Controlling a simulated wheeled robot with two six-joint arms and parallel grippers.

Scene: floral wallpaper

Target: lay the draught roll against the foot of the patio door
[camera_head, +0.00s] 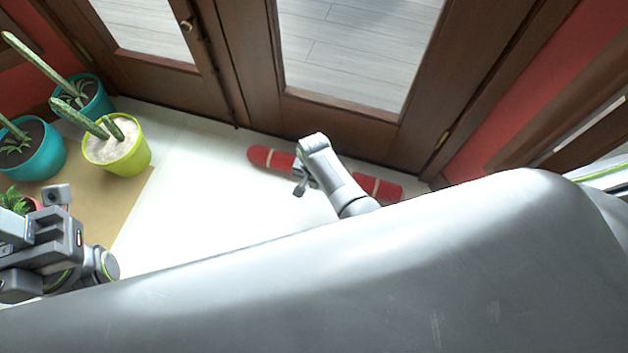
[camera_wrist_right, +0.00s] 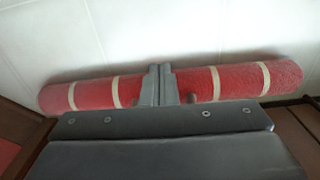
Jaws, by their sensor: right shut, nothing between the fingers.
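The draught roll (camera_head: 273,159) is red with pale bands and lies on the white floor along the foot of the brown patio door (camera_head: 345,123). It runs roughly parallel to the door's bottom edge; I cannot tell if it touches along its whole length. My right gripper (camera_head: 301,184) is over the roll's middle, shut and empty, and my arm hides part of the roll. In the right wrist view the roll (camera_wrist_right: 235,84) spans the picture behind my closed fingers (camera_wrist_right: 160,84). My left gripper (camera_head: 60,195) is at the left edge, its fingers unclear.
Potted cacti in a lime pot (camera_head: 128,160) and teal pots (camera_head: 40,160) stand at the left, partly on a tan mat (camera_head: 125,205). A red wall (camera_head: 500,115) is right of the door. White floor (camera_head: 185,210) between mat and roll is clear.

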